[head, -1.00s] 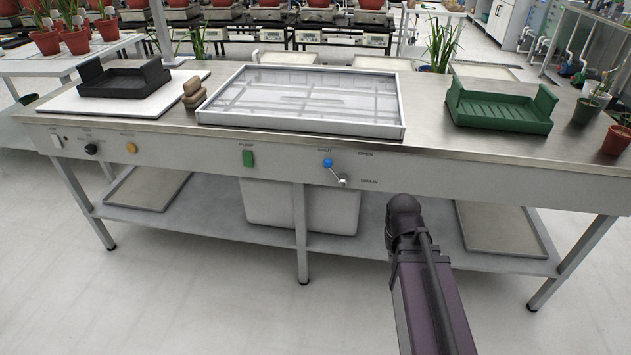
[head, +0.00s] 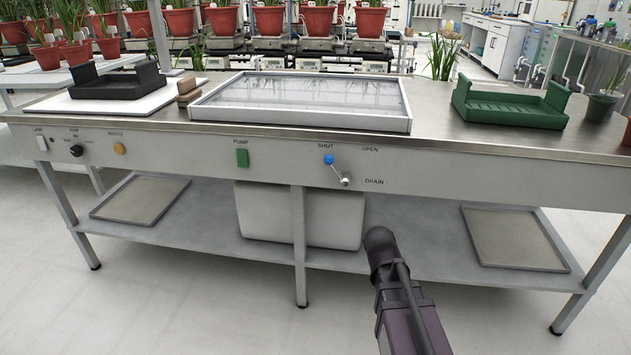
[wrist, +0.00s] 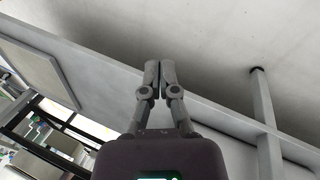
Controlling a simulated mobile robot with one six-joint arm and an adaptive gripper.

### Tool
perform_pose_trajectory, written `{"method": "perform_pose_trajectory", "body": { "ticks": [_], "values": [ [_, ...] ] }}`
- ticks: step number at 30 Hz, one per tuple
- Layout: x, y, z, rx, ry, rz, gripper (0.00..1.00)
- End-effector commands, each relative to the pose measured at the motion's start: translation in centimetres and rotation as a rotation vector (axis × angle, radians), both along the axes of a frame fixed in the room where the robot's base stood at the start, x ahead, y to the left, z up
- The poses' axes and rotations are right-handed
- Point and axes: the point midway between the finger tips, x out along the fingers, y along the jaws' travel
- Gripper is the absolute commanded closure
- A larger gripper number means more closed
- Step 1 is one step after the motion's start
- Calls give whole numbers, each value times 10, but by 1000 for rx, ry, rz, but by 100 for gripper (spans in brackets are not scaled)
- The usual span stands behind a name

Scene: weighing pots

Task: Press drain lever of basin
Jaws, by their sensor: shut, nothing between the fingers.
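The drain lever (head: 336,170) is on the front panel of the bench, a short metal arm with a blue knob (head: 328,159) at its upper left end. The knob is at the "SHUT" label, with "OPEN" and "DRAIN" to the right. The basin (head: 300,101) is a shallow metal-rimmed tray on the bench top above the lever. In the wrist view my gripper (wrist: 160,64) has its two fingers together, with nothing between them. In the head view my arm is at lower right, below the lever and apart from it; the fingers do not show there.
A green pump switch (head: 242,158) is left of the lever. A green rack (head: 510,103) and a black rack (head: 118,82) stand on the bench (head: 440,160). A white bin (head: 300,215) and flat trays sit on the lower shelf. The floor in front is clear.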

Motion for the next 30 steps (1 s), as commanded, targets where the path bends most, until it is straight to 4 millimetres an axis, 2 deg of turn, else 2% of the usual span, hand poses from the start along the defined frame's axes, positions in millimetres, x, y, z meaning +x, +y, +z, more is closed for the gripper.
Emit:
{"method": "perform_pose_trajectory", "body": {
  "ticks": [1, 3, 11, 20, 30],
  "values": [
    [7, 3, -12, -39, 1, 23, 100],
    [15, 6, -16, -108, 0, 57, 100],
    [44, 22, -3, -365, -8, 178, 100],
    [74, 56, 33, -661, -32, 298, 100],
    [99, 116, 88, -996, -83, 399, 100]
  ]
}}
